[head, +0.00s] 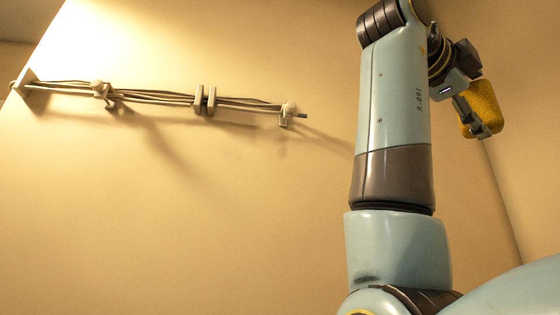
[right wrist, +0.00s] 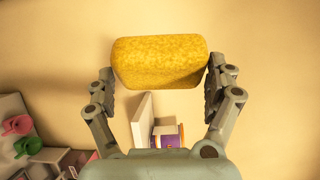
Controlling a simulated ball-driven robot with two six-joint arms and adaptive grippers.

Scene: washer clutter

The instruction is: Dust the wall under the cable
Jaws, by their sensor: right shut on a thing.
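My right gripper (head: 471,117) is shut on a yellow sponge (head: 482,107) at the upper right of the head view. In the right wrist view the sponge (right wrist: 160,62) sits between the two fingers of the gripper (right wrist: 161,80). A bundle of cables (head: 150,96) runs along the beige wall (head: 200,210) at the upper left, held by several clips and a bracket. The sponge is well to the right of the cable's end. I cannot tell whether the sponge touches the wall. My left gripper is not in view.
In the right wrist view, a pink item (right wrist: 17,125) and a green item (right wrist: 28,146) are at the lower left. A purple item (right wrist: 167,136) beside a white panel (right wrist: 143,120) shows below the sponge. The wall below the cable is clear.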

